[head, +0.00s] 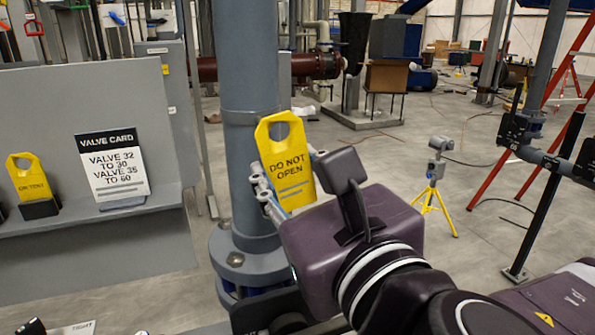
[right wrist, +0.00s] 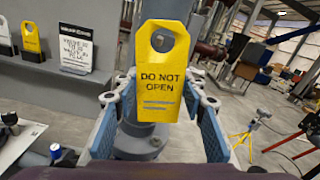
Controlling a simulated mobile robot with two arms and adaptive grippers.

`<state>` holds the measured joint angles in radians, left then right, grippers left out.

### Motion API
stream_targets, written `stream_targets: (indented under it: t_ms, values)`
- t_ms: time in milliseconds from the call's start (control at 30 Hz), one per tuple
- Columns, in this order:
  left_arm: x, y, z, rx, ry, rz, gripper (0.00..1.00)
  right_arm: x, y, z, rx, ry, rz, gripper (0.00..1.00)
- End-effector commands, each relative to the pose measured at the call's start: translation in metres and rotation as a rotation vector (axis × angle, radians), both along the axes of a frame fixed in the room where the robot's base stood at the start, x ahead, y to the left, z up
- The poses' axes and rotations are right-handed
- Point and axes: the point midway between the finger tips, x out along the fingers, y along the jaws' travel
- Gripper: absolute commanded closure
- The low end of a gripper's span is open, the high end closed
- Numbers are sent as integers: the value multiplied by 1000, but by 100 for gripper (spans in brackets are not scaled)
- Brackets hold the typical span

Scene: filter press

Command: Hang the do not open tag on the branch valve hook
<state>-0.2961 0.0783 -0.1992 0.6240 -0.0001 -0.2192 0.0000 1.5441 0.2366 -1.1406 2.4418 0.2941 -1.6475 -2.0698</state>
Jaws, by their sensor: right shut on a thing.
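The yellow do not open tag (head: 286,166) is upright, with its printed face towards me and a large hole at its top. My right gripper (head: 288,185) is shut on its lower part and holds it up in front of the thick grey-blue pipe (head: 246,60). In the right wrist view the tag (right wrist: 163,75) stands between the two blue-padded fingers of the gripper (right wrist: 160,108). My left gripper is not in view. I cannot make out the branch valve hook for sure; black labelled fittings (head: 514,130) sit on a grey pipe at the right.
A grey shelf panel (head: 60,100) at the left carries a valve card (head: 113,165) and another yellow tag (head: 32,180) in a black holder. A pipe flange (head: 236,260) is low behind my gripper. A yellow tripod (head: 434,195) and red ladder (head: 540,120) stand beyond open floor.

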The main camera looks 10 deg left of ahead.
Motion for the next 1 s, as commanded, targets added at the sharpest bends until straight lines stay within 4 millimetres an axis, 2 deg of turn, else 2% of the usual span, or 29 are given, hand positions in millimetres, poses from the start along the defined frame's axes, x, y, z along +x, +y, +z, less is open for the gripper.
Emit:
stream_targets:
  t_ms: [1000]
  values:
    - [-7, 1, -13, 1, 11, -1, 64, 47, 31, -11, -1, -1, -1, 78]
